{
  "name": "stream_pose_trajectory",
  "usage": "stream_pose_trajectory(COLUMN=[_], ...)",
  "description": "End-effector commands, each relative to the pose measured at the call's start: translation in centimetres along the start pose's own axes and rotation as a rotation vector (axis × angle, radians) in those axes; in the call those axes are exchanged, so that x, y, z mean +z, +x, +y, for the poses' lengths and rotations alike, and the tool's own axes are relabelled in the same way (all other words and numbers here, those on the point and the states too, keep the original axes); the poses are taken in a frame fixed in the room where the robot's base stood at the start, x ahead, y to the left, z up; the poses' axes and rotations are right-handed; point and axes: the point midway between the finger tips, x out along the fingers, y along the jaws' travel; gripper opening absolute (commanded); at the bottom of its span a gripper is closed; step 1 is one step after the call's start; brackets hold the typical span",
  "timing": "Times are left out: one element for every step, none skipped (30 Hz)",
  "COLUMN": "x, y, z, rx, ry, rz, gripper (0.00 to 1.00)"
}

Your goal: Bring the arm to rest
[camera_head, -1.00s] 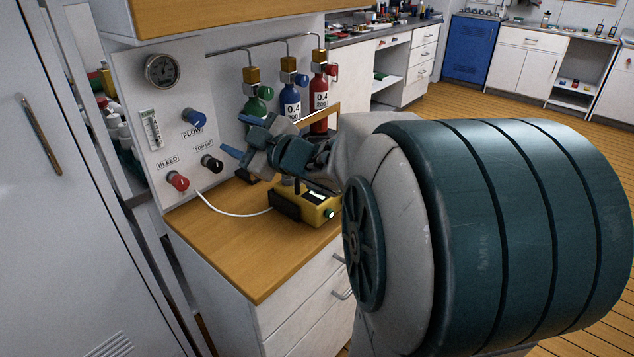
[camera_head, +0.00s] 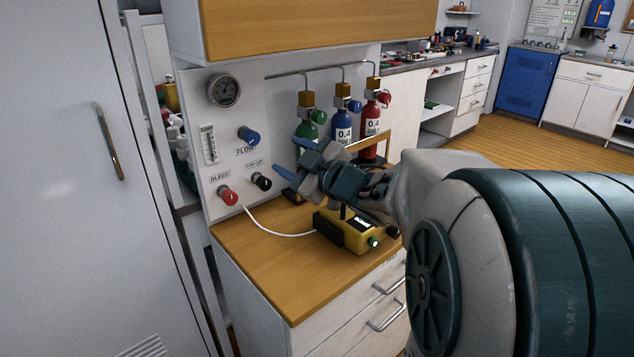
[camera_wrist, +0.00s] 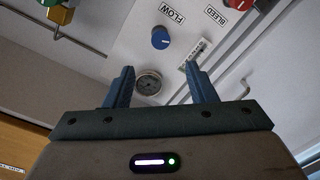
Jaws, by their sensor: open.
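My gripper (camera_head: 281,159) is open and empty in the head view, held above the wooden counter in front of the fill panel (camera_head: 232,173). Its two blue fingers point left toward the panel. In the wrist view my gripper (camera_wrist: 160,86) shows its fingers spread apart with nothing between them. The panel carries a blue FLOW knob (camera_head: 249,136), a black TOP UP knob (camera_head: 261,181), a red BLEED knob (camera_head: 228,195) and a round gauge (camera_head: 223,90). The FLOW knob also shows in the wrist view (camera_wrist: 160,38), clear of the fingers. My arm fills the lower right of the head view.
Green (camera_head: 307,138), blue (camera_head: 342,125) and red (camera_head: 371,128) bottles stand behind my gripper. A yellow device (camera_head: 366,238) with a white cable sits on the counter (camera_head: 285,270) below. A tall white cabinet (camera_head: 60,200) is at left. The counter's front left is clear.

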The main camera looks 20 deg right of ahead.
Motion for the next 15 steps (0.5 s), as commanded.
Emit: stream_pose_trajectory(x=[0.0, 0.0, 0.0, -0.1, -0.2, -0.3, -0.4, -0.5, -0.6, -0.6, -0.7, -0.7, -0.7, -0.6, -0.5], y=[0.0, 0.0, 0.0, 0.0, 0.0, 0.0, -0.1, -0.1, -0.3, -0.4, -0.6, -0.9, -1.2, -1.6, -2.1], z=[0.0, 0.0, 0.0, 0.1, 0.2, 0.5, 0.8, 1.1, 1.5, 1.9, 2.2, 2.6, 2.9, 3.0, 3.1], rx=[0.000, 0.000, 0.001, 0.003, 0.008, 0.017, 0.026, 0.039, 0.058, 0.074, 0.091, 0.113, 0.129, 0.143, 0.160], ry=[0.000, 0.000, 0.001, 0.002, 0.004, 0.010, 0.016, 0.025, 0.040, 0.054, 0.070, 0.096, 0.117, 0.140, 0.172], rz=[0.000, 0.000, -0.002, -0.005, -0.011, -0.026, -0.042, -0.063, -0.098, -0.131, -0.165, -0.216, -0.258, -0.299, -0.355], gripper=[0.51, 0.51, 0.51, 0.51, 0.51, 0.51, 0.51, 0.51, 0.51, 0.51, 0.51, 0.51, 0.51, 0.51, 0.51])
